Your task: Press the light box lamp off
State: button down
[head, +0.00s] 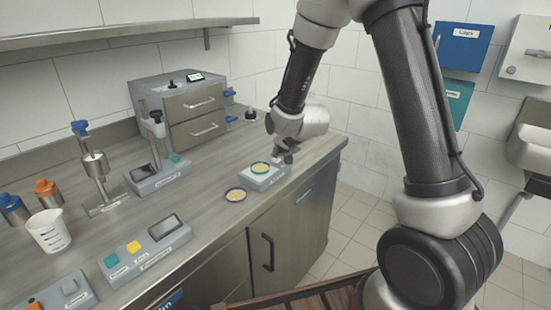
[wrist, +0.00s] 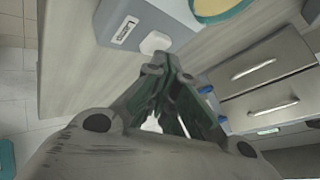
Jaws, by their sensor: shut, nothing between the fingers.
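The light box (head: 256,182) is a small grey box near the counter's front edge, with a round yellow dish (head: 260,168) on top. In the wrist view the light box (wrist: 160,14) shows at the top, with a label and a pale rounded button (wrist: 155,42) on its near side. My gripper (head: 284,157) is over the right end of the light box. In the wrist view my gripper (wrist: 166,64) is shut and empty, with its tips close to the button. I cannot tell whether they touch, nor whether the lamp is lit.
A second yellow dish (head: 236,195) lies on the counter left of the light box. A grey drawer unit (head: 190,110) stands behind. A device with teal and yellow buttons (head: 146,247) and a white beaker (head: 48,231) stand at left. Open counter lies between.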

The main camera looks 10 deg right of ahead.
aim_at(279, 158)
jog(key=shift+r, duration=0.6)
notch_tip(279, 158, up, 6)
dwell(0.4)
